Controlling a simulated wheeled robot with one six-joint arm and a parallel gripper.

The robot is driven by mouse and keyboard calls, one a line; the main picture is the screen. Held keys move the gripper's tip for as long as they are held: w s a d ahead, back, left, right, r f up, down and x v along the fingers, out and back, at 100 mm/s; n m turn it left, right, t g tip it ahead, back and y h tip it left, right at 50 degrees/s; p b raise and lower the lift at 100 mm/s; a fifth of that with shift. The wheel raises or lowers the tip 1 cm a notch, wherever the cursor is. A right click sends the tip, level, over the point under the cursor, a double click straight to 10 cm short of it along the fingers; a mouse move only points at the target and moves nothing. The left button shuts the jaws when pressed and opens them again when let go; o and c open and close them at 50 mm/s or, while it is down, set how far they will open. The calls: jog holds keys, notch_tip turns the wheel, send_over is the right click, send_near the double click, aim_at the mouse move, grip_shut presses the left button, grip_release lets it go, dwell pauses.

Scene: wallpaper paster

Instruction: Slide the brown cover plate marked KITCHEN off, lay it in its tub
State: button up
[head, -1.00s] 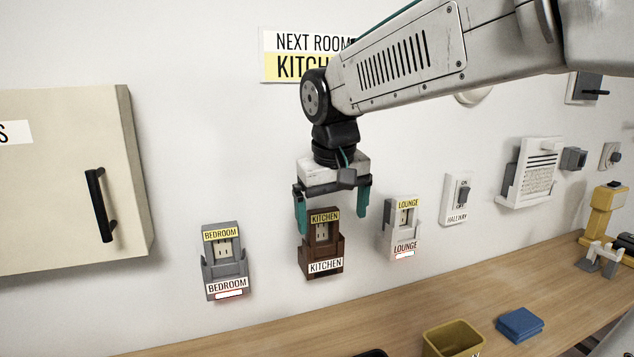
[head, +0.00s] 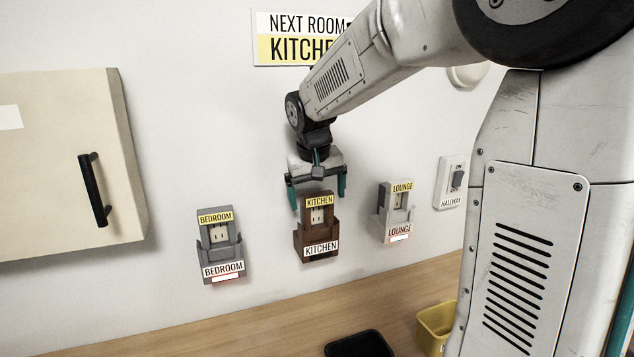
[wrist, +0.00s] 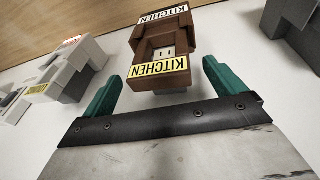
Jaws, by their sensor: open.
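The brown cover plate (head: 319,211) marked KITCHEN sits in a brown holder (head: 320,248) on the wall, around an outlet. It also shows in the wrist view (wrist: 158,70), upside down, with its yellow label nearest me. My gripper (head: 318,197) is open and empty, pointing down over the plate's top. In the wrist view its green fingers (wrist: 165,88) stand either side of the plate's top end, with gaps on both sides. A yellow tub (head: 432,330) stands on the counter at lower right, partly hidden by my arm; its label is not readable.
A grey BEDROOM plate (head: 219,232) is on the wall to the left and a pale LOUNGE plate (head: 395,208) to the right. A cabinet (head: 50,190) with a black handle juts out at far left. A black tray (head: 358,345) lies on the wooden counter (head: 260,330).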

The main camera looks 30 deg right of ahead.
jog(key=shift+f, duration=0.15)
jog(key=c, duration=1.1)
jog(key=shift+r, duration=2.75)
jog(key=shift+c, duration=0.3)
jog(key=shift+r, duration=0.2)
jog(key=shift+r, duration=1.85)
